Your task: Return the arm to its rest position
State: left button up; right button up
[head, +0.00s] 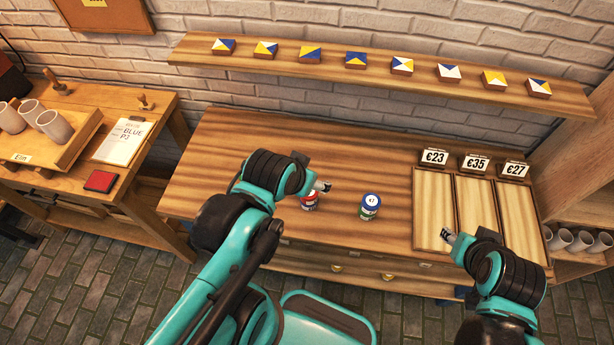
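My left gripper (323,186) is above the table, just over and beside a red can (309,201); its fingers are small and partly seen, so I cannot tell whether they are open or touch the can. My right gripper (448,237) is at the lower right, over the front part of the left-hand wooden tray; its fingertips are too small to judge. A blue and green can (370,206) stands upright on the table (240,160), to the right of the red can and apart from both grippers.
Three wooden trays (433,190) with price cards (435,157) fill the table's right side. A wall shelf (380,75) bears several painted tiles. A side table at left holds cups (55,127), a clipboard (122,142) and a red pad (101,181). The table's back left is clear.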

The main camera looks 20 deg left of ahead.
pick_arm(q)
jog(key=shift+s+d+r+n, duration=0.1)
jog(key=shift+s+n, duration=0.1)
jog(key=shift+n, duration=0.1)
